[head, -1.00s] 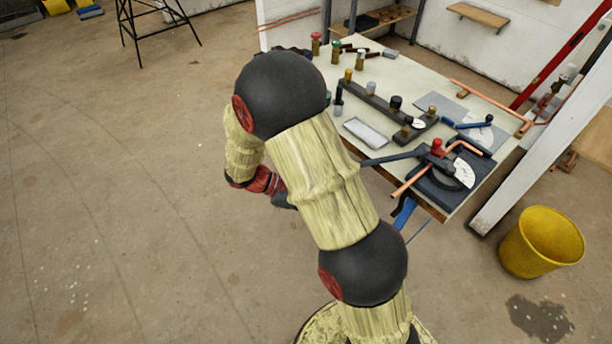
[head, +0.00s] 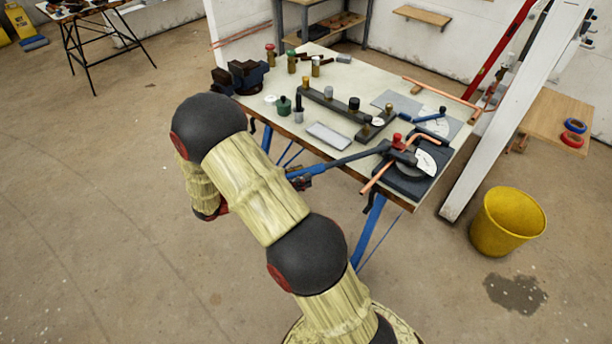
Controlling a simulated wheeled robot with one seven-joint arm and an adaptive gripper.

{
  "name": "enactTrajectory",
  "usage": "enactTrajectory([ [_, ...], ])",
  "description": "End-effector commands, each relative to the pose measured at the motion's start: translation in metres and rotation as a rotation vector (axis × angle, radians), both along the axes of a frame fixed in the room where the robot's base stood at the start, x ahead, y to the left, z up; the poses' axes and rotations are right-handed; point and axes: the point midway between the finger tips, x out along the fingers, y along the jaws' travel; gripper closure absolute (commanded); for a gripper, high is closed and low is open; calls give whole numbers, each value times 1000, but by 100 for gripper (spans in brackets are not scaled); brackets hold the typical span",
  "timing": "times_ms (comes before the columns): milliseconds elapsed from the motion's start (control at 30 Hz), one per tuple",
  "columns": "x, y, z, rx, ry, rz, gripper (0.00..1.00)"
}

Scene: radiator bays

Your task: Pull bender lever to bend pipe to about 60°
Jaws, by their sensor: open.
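The bender (head: 403,181) is a dark block with a pale dial at the right front corner of the workbench. A copper pipe (head: 376,178) lies through it, its near end past the bench's front edge and its far end turned to the right. The bender lever (head: 360,156) reaches left over the front edge and ends in a blue grip (head: 325,168). My gripper (head: 302,182) shows only partly from behind my arm, close to the grip's end. It is open; whether it touches the grip cannot be told.
The workbench (head: 265,107) also carries a dark vise (head: 240,77), a pale tray (head: 328,136), several small bottles and another copper pipe (head: 440,92). A white post (head: 515,110) stands right of it. A yellow bucket (head: 507,222) stands on the floor; open floor lies left.

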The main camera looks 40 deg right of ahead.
Motion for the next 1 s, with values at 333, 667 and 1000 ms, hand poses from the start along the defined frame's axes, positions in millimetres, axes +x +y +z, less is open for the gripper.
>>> enactTrajectory([
  [333, -10, -26, 0, 1, 0, 1, 59],
  [667, -10, -26, 0, 1, 0, 1, 66],
  [1000, -10, -26, 0, 1, 0, 1, 85],
])
